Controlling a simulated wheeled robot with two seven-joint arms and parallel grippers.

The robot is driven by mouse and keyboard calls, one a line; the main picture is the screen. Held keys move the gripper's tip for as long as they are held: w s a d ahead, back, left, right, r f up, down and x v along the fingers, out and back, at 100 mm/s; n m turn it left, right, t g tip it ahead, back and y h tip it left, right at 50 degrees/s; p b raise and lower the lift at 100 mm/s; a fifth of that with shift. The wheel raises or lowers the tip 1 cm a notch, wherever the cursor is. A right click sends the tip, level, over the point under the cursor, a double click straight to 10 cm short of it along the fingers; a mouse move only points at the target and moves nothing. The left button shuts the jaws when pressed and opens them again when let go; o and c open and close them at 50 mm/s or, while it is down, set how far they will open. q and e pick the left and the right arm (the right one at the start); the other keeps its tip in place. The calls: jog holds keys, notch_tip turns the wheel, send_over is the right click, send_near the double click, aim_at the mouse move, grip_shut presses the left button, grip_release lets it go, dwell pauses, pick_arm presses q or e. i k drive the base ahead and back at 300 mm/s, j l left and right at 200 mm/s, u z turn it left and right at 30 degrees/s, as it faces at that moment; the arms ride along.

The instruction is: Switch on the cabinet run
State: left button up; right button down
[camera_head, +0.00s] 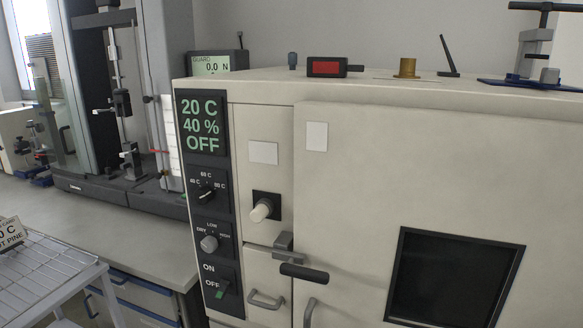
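The cabinet (355,180) is a large cream box with a dark control strip on its left front edge. Its display (201,125) reads 20 C, 40 % and OFF in green. Below is a black temperature dial (206,194) marked about 40, 60 and 80 C; its exact pointing is hard to tell. A grey humidity dial (209,243) is marked DRY, LOW and HIGH. The run switch (220,289), with a green part, sits at the bottom beside the OFF label, below ON. The cabinet door (350,200) appears closed. Neither gripper is in view.
A latch with a dark grip (304,272) and a pale plug (261,210) stick out from the cabinet front right of the controls. A wire rack (45,270) stands at lower left. A test machine (120,120) stands on the bench behind.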

aim_at(220, 295)
jog(key=k+j+z, duration=0.35)
jog(key=j, duration=0.3)
jog(key=k+j+z, duration=0.3)
jog(key=k+j, duration=0.2)
jog(key=j, duration=0.1)
